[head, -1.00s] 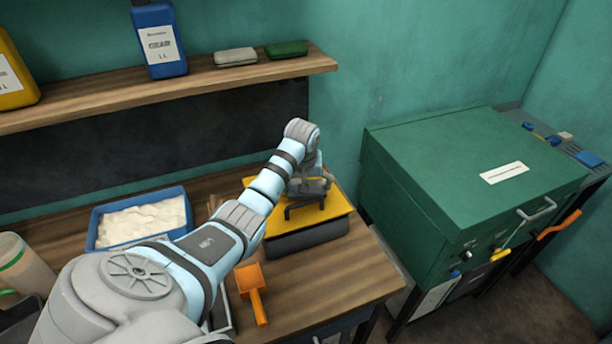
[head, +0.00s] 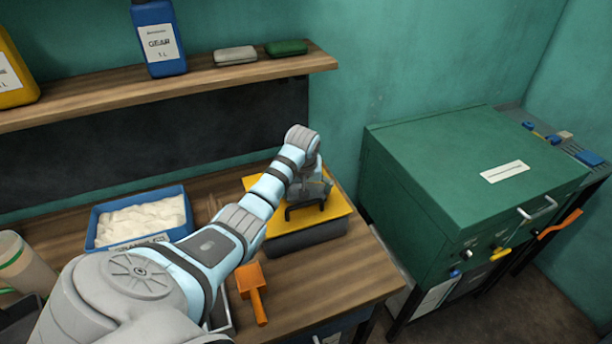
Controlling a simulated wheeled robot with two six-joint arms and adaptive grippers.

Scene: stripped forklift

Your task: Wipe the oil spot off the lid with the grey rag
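A yellow lid (head: 339,202) lies on a dark box (head: 310,239) at the right end of the bench. My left gripper (head: 305,208) is over the lid, pointing down. A dark bracket-shaped part shows there, and I cannot tell whether it is my fingers or a handle. My arm covers part of the lid, and I cannot tell whether the gripper touches it. No oil spot shows on the visible yellow surface. I cannot make out a grey rag at the gripper. A flat grey item (head: 236,56) lies on the shelf. My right gripper is out of view.
A blue tray (head: 97,225) of white material stands on the bench (head: 340,287). The shelf (head: 110,98) holds a blue bottle (head: 158,38) and a yellow one. A green cabinet (head: 450,170) stands at right.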

